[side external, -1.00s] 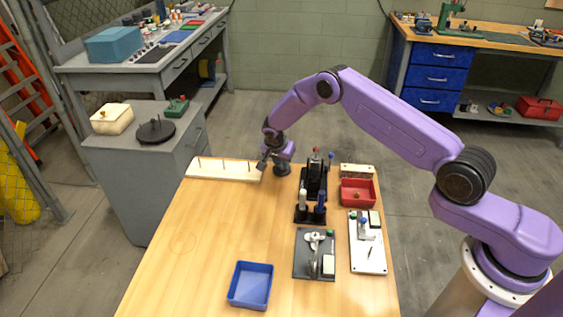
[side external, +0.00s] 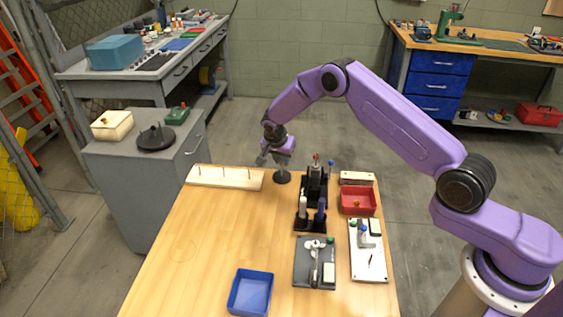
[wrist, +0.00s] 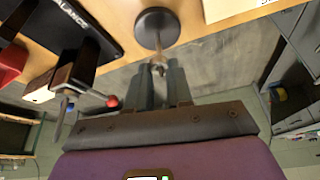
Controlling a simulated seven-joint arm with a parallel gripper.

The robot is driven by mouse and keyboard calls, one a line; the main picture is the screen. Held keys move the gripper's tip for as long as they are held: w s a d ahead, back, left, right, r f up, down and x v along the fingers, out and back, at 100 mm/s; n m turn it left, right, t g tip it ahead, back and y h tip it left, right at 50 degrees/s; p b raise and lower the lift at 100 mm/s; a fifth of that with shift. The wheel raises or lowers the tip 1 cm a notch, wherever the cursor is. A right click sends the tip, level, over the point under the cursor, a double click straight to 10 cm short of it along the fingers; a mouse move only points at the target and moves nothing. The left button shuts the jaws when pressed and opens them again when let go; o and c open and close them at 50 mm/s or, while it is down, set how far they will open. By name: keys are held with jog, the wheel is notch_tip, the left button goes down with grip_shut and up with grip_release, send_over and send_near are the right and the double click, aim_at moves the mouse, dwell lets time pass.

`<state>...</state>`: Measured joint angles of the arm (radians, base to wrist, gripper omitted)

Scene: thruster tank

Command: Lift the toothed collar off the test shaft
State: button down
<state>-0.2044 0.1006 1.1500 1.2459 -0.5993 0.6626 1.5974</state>
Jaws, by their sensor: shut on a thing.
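The test shaft (wrist: 158,46) is a thin pale rod on a dark round base (wrist: 157,26), seen at the top of the wrist view. In the side external view this base (side external: 282,177) stands at the table's far edge. My gripper (wrist: 159,72) is shut on a small metallic piece, the toothed collar (wrist: 158,68), at the shaft's near end. Its teeth are too small to make out. I cannot tell whether the collar still surrounds the shaft tip. In the side external view my gripper (side external: 281,161) is above the base, with a short length of shaft showing below it.
A pale pegged board (side external: 225,179) lies left of the base. A black stand with a red-topped lever (side external: 315,172) is close on the right. A red bin (side external: 357,201), a blue tray (side external: 250,291) and fixture plates sit nearer. The table's left-middle is clear.

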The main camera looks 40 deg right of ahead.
jog(key=shift+r, duration=1.45)
